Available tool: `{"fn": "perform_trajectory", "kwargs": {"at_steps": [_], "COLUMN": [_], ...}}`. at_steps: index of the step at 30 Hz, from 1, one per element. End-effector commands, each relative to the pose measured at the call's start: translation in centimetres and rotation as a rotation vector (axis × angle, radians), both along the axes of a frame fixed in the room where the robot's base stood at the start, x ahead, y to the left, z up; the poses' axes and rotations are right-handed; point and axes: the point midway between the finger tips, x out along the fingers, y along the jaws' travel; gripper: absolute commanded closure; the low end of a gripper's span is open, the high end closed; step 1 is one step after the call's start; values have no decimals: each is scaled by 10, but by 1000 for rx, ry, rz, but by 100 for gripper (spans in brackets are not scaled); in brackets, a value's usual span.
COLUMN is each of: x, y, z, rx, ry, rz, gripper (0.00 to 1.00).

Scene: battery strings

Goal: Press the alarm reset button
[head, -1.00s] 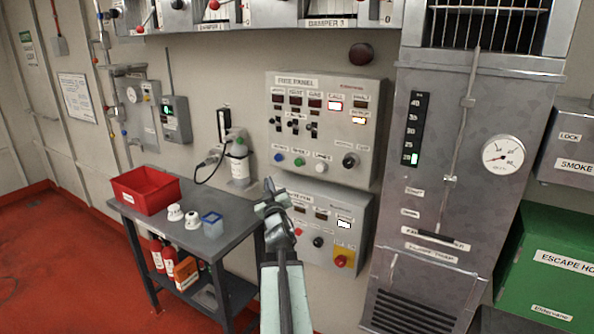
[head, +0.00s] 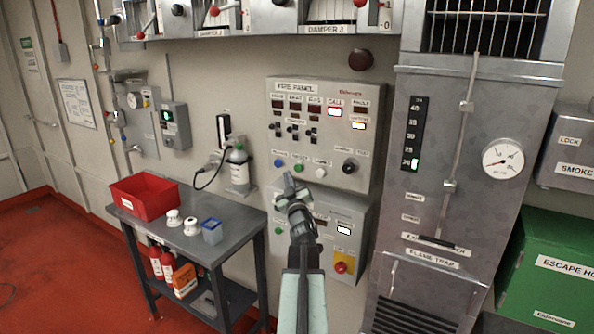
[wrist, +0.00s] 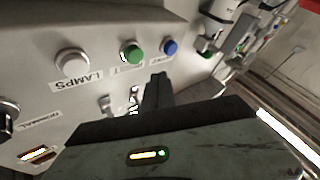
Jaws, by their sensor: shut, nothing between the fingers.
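The fire panel (head: 330,100) is a grey box on the wall. Along its lower part are a blue button (head: 278,163), a green button (head: 298,168) and a white button (head: 320,173). In the wrist view the panel is upside down, with the white button (wrist: 72,62) above a "LAMPS" label, the green button (wrist: 131,54) and the blue button (wrist: 170,47). The small labels by the green and blue ones are too blurred to read surely. My gripper (head: 290,182) is shut and empty, just below the green button in the picture. Its fingertips (wrist: 156,82) look apart from the buttons.
A black knob (head: 349,166) sits right of the buttons. A lower panel (head: 362,215) with a red-and-yellow button (head: 341,267) is partly behind my arm. A table (head: 180,240) with a red bin (head: 145,196) stands left. A bottle (head: 238,168) hangs on the wall.

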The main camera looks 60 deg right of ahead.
Motion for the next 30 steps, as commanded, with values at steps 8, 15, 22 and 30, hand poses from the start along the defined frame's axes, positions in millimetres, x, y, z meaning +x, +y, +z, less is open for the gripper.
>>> {"fn": "perform_trajectory", "kwargs": {"at_steps": [8, 15, 22, 30], "x": [1, 0, 1, 1], "y": [-30, -33, -32, -32], "z": [0, 0, 0, 0], "rx": [0, 0, 0, 0], "ry": [1, 1, 1, 1], "rz": [-1, 1, 2, 2], "gripper": [100, 100, 100, 100]}}
